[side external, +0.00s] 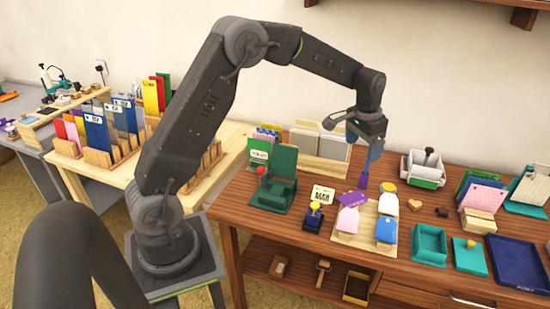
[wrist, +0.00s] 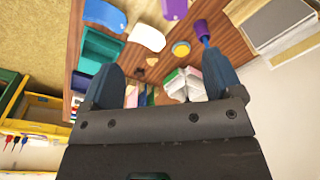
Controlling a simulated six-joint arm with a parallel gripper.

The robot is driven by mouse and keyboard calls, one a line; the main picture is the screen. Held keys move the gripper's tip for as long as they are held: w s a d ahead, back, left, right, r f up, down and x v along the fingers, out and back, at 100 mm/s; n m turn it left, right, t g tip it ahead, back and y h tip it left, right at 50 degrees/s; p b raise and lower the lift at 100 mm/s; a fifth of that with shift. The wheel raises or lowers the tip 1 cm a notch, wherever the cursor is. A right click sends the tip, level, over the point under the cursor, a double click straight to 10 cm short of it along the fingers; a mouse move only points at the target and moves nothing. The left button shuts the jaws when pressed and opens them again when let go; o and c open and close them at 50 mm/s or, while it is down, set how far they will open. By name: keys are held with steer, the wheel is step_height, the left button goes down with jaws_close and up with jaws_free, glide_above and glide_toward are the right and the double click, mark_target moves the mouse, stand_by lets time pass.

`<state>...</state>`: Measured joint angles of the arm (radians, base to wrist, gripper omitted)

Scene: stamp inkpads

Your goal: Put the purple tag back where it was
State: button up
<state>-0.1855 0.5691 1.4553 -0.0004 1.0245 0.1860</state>
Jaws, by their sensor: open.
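The purple tag (side external: 352,199) lies at the back left of a light wooden board (side external: 362,240). It is turned at an angle, close to a white tag (side external: 347,220); whether they touch is unclear. It also shows at the top edge of the wrist view (wrist: 174,8), partly cut off. A second white tag (side external: 388,204) and a blue tag (side external: 387,229) lie on the board's right side. My gripper (side external: 372,158) is open and empty, above the table behind the board. In the wrist view its fingers (wrist: 163,80) are wide apart, with no tag between them.
A small purple-ended object (side external: 363,182) stands just below my fingertips. A yellow round piece (side external: 388,187) sits behind the right tags.

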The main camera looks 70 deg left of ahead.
steer(key=s+d+r+t, duration=0.1)
steer(key=s+d+r, duration=0.2)
steer(key=s+r, duration=0.4)
steer(key=s+d+r+t, duration=0.2)
steer(key=s+d+r, duration=0.25)
steer(key=s, duration=0.45)
steer(key=s+d+f+t, duration=0.1)
steer(key=s+d, duration=0.1)
steer(key=s, duration=1.3)
steer(key=shift+t, duration=0.3)
